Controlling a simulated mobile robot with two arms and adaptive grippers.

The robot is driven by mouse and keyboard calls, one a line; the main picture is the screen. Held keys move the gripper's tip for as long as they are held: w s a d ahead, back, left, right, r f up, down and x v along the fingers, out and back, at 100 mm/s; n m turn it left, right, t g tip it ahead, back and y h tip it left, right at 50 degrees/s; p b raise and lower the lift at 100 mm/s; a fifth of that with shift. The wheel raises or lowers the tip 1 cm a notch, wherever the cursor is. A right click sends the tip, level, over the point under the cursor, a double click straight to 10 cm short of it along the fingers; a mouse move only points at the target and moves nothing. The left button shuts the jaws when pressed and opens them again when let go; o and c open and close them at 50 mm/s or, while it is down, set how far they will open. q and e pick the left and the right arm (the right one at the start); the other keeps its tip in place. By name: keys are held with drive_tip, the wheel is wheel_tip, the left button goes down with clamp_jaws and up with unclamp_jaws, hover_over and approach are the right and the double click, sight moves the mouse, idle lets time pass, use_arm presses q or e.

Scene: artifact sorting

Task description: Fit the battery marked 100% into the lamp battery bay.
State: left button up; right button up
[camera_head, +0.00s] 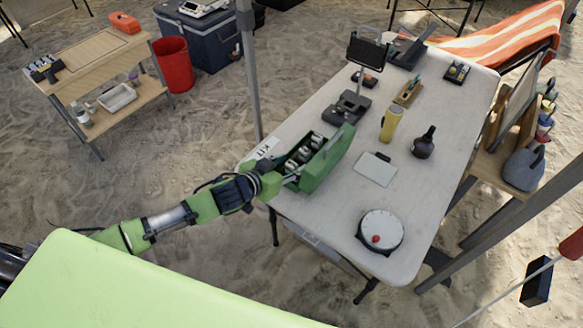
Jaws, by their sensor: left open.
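An open green box (323,171) stands on the near left part of the white table, its lid raised on the right. Several pale and dark cylinder-like items (303,155) lie inside; they may be batteries, but no 100% mark can be read. My left gripper (272,178) is open at the box's near left edge; whether it touches the box I cannot tell. A dark device (347,108) with a stalk and a flat panel head (367,50) stands farther back and may be the lamp. Its battery bay cannot be made out. My right gripper is out of view.
The white table (420,185) also holds a yellow cylinder (391,124), a dark vase (424,143), a pale flat pad (375,169) and a round white device (380,231). A tent pole (250,70) rises beside the table's left edge. A wooden table (95,60) stands left.

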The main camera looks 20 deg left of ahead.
use_arm(q)
drive_tip(key=shift+w+d+f, duration=0.15)
drive_tip(key=shift+w+f, duration=0.1)
drive_tip(key=shift+w, duration=0.2)
clamp_jaws()
drive_tip(key=shift+r, duration=0.1)
drive_tip(key=shift+r, duration=0.65)
drive_tip(key=s+d+r+b, duration=0.1)
drive_tip(key=s+d+r, duration=0.2)
drive_tip(key=s+r, duration=0.8)
drive_tip(key=s, duration=0.2)
drive_tip(key=shift+s+r+b, duration=0.25)
drive_tip(key=shift+s+b, duration=0.05)
drive_tip(key=shift+s, duration=0.1)
